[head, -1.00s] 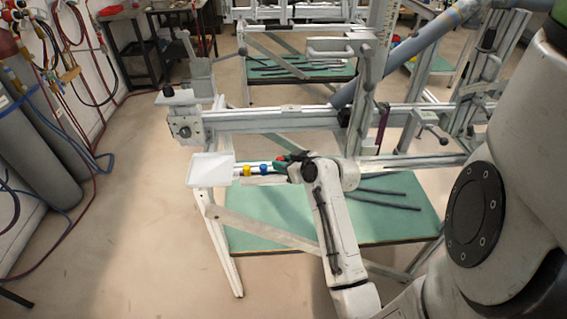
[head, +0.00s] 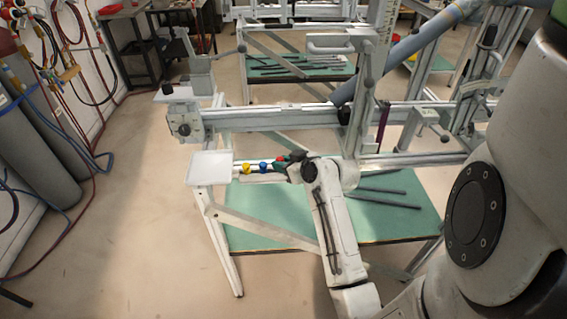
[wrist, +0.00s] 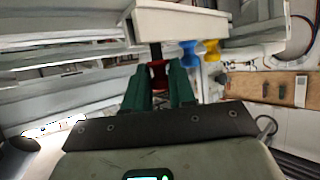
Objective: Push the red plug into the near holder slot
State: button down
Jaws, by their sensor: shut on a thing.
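The red plug (wrist: 157,75) sits between the green fingers of my gripper (wrist: 159,88) in the wrist view. A dark stem runs from the plug up to the edge of a pale holder block (wrist: 180,22); whether its tip is inside a slot is hidden. In the head view, my gripper (head: 280,164) is at the rail beside the blue plug (head: 263,167) and the yellow plug (head: 246,169). The blue plug (wrist: 189,52) and yellow plug (wrist: 211,49) also stand at the holder in the wrist view.
A white tray (head: 210,165) is at the left end of the frame. A long grey rail (head: 270,118) runs behind my gripper. Dark rods (head: 385,195) lie on the green shelf below. The floor at the left is open.

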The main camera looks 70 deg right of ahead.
jog(key=shift+f+b, duration=0.55)
jog(key=shift+f, duration=0.2)
jog(key=c, duration=0.9)
grip_release()
jog(key=shift+o, duration=0.2)
jog(key=b+v, duration=0.1)
jog(key=v, duration=1)
jog(key=shift+w+f, duration=0.1)
jog(key=shift+w, duration=0.05)
